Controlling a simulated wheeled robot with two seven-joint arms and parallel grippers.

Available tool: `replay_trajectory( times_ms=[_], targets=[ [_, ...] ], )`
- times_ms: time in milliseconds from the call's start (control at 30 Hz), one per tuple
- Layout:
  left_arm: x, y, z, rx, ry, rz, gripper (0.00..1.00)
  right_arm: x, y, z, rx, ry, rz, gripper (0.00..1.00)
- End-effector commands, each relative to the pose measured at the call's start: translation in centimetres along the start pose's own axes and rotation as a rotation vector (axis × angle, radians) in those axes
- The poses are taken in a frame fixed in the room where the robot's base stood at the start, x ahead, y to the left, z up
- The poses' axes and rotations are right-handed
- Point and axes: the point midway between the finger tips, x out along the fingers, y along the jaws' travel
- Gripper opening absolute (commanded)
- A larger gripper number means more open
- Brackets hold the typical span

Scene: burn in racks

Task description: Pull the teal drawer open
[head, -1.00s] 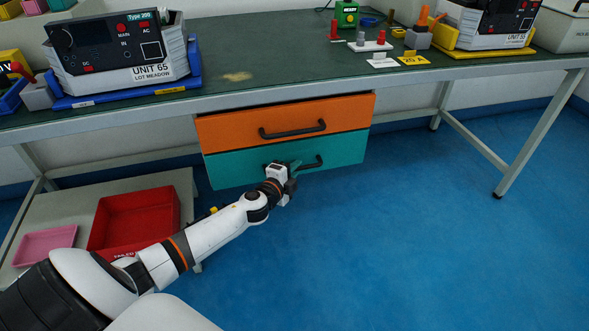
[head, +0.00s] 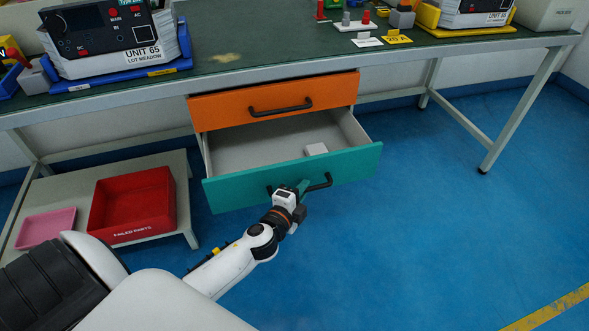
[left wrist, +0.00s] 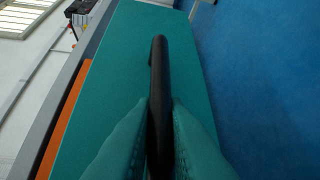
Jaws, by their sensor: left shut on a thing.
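The teal drawer (head: 235,190) is the lower of two drawers under the bench and stands well out from its housing in the head view. Its grey inside shows, with a small white box (head: 316,149) near the front right. My left gripper (head: 301,187) is shut on the drawer's black bar handle (head: 326,182). In the left wrist view the teal fingers (left wrist: 158,140) close on both sides of the handle (left wrist: 158,65), against the teal front (left wrist: 125,60). My right gripper is not in view.
The orange drawer (head: 225,112) above is shut. A red bin (head: 115,232) and a pink tray (head: 45,228) stand on a low shelf at left. The bench (head: 270,62) carries test units. Blue floor (head: 430,220) at right is clear.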

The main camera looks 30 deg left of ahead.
Motion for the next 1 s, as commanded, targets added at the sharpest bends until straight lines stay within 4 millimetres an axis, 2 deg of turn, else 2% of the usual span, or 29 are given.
replay_trajectory(
  times_ms=[33, 200, 400, 967, 1000],
  targets=[
    [-0.9, -0.4, 0.9, -0.007, 0.0, -0.003, 0.0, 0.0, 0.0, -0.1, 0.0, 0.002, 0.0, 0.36],
    [-3.1, -1.1, 3.0, -0.003, 0.0, -0.002, 0.0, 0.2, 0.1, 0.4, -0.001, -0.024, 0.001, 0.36],
    [-4.6, -1.4, 4.6, -0.002, 0.0, 0.0, 0.0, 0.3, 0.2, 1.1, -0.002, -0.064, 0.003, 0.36],
    [-5.2, -1.6, 5.2, 0.001, -0.001, 0.0, 0.0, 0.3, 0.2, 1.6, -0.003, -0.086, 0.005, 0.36],
    [-5.2, -1.6, 5.2, 0.001, -0.001, 0.0, 0.19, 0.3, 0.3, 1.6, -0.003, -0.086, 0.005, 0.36]
  ],
)
